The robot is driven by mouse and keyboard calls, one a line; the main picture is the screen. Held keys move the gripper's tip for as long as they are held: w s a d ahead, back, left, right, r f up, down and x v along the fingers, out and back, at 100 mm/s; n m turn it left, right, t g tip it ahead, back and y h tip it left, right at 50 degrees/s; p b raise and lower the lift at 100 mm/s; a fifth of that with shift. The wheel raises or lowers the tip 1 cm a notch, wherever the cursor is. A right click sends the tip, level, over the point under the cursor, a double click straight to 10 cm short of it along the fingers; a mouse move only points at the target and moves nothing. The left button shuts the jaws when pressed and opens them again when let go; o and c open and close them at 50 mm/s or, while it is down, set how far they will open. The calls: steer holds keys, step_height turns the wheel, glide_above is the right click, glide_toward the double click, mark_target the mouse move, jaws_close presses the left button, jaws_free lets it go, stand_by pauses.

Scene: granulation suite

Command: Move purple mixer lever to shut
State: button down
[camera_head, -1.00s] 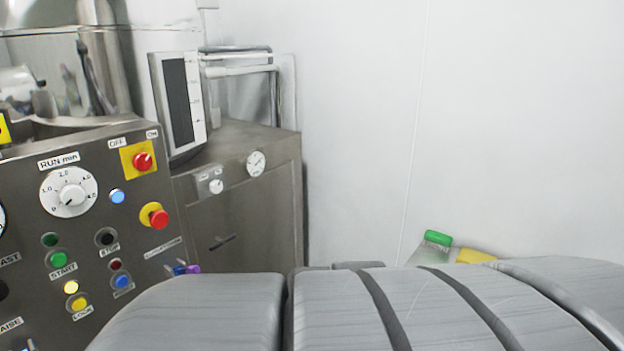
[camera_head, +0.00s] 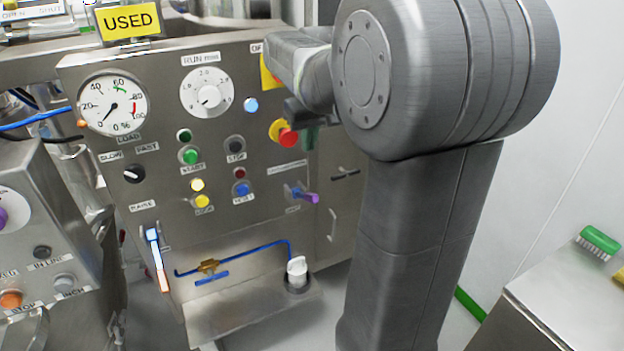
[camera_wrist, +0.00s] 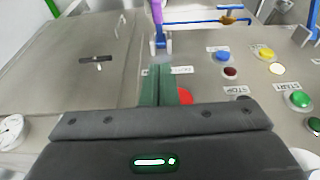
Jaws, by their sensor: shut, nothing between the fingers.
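The purple mixer lever (camera_head: 309,197) sticks out from a blue pivot low on the right of the steel control panel (camera_head: 130,215). In the head view its handle points right and slightly down. In the wrist view the purple handle (camera_wrist: 157,10) stands at the top edge, partly cut off, with the blue pivot below it. My gripper (camera_head: 309,140) is in front of the panel near the red emergency knob, above the lever and apart from it. In the wrist view its green fingers (camera_wrist: 160,70) are together and empty, pointing toward the pivot. The label beside the lever is too small to read.
A red emergency knob (camera_head: 288,136) is beside my fingers and partly hidden by them in the wrist view. An orange-tipped lever (camera_head: 160,270) and blue pipe (camera_head: 240,251) sit lower left. A steel table with a green brush (camera_head: 600,240) stands at right.

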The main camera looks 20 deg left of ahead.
glide_above(308, 193)
steer(key=x, duration=0.5)
steer(key=s+d+p+x, duration=0.1)
steer(key=x, duration=0.2)
steer(key=shift+w+a+f, duration=0.1)
steer(key=shift+f, duration=0.3)
steer(key=shift+s+d+f, duration=0.2)
steer(key=shift+d+f, duration=0.05)
steer(key=shift+f, duration=0.2)
steer(key=shift+s+d+f, duration=0.2)
steer(key=shift+d+f, duration=0.05)
steer(key=shift+f, duration=0.25)
steer(key=shift+s+d+f, duration=0.2)
steer(key=shift+f, duration=0.35)
steer(key=shift+f, duration=0.1)
